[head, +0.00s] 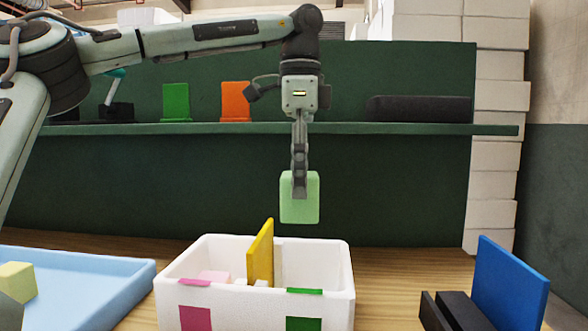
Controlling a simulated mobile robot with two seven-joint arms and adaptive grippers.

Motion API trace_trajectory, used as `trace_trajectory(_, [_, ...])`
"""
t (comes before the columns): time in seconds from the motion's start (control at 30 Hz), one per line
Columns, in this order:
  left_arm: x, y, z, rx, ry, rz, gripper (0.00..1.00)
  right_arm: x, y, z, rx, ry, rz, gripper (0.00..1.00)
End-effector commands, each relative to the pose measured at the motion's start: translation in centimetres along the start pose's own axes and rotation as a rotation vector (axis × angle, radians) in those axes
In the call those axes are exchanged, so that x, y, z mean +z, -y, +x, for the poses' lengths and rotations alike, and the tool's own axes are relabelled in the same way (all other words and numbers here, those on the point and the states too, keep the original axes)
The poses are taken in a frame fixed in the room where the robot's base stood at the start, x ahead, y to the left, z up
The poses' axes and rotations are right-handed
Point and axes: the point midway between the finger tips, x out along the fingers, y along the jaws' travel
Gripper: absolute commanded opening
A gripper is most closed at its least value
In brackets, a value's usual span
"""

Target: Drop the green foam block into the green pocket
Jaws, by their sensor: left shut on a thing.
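The light green foam block (300,208) hangs upright in the air, held from above by my left gripper (299,188), which is shut on it. Below it in the picture is a white foam box (255,310) with two pockets and a yellow divider panel (261,255) standing between them. The green pocket is on the right, marked by a green rim strip (304,291) and a green square (303,324). The block appears above this right side, clear of the rim; its exact depth over the box is hard to tell. The green pocket's floor is hidden. My right gripper is not in view.
A blue tray (110,272) with a yellowish block (17,282) is at left. A blue panel (510,285) stands at right. A green shelf (400,129) runs behind.

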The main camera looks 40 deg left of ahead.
Motion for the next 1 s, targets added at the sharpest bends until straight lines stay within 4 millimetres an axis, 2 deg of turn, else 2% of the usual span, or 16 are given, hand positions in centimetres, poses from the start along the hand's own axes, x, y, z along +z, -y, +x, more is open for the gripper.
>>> trace_trajectory(0.2, [0.1,0.0,2.8,0.002,0.000,0.001,0.31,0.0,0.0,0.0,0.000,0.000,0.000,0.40])
trace_trajectory(0.4, [0.1,0.0,4.4,0.000,-0.001,0.000,0.31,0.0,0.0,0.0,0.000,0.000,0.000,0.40])
trace_trajectory(0.77, [0.1,0.0,5.0,-0.001,-0.001,0.000,0.31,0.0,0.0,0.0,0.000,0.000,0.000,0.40])
trace_trajectory(0.8, [0.1,0.0,5.0,-0.001,-0.001,0.000,0.52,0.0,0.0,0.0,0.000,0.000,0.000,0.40])
trace_trajectory(1.0, [0.1,0.0,4.9,-0.001,-0.001,0.000,0.75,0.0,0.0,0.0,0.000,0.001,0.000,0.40])
